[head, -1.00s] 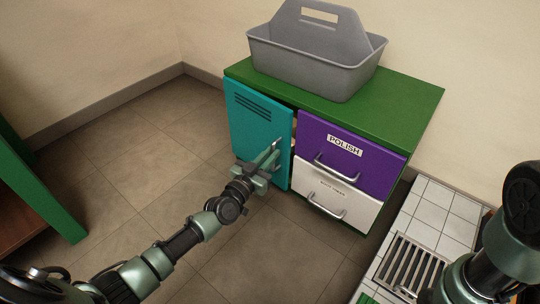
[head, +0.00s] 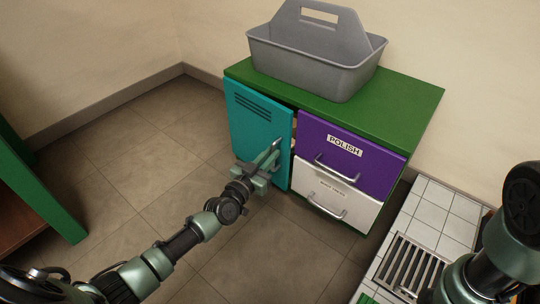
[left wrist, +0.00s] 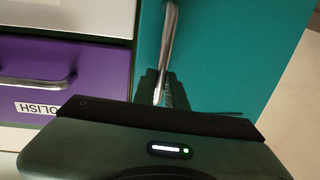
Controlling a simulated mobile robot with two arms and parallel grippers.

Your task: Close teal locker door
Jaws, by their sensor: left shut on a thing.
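The teal locker door (head: 258,122) is at the left of the green-topped cabinet, slightly ajar, with a narrow dark gap along its right edge. It also fills the middle and right of the left wrist view (left wrist: 225,55). My left gripper (head: 271,160) is at the door's lower right part, shut on the metal door handle (left wrist: 169,40). In the head view the fingers cover much of the handle. Part of my right arm shows at the right edge; its gripper is out of view.
A grey caddy (head: 312,65) stands on the cabinet's green top (head: 405,97). The purple drawer (head: 375,167) and white drawer (head: 325,192) are right of the door. The floor left of the door is clear.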

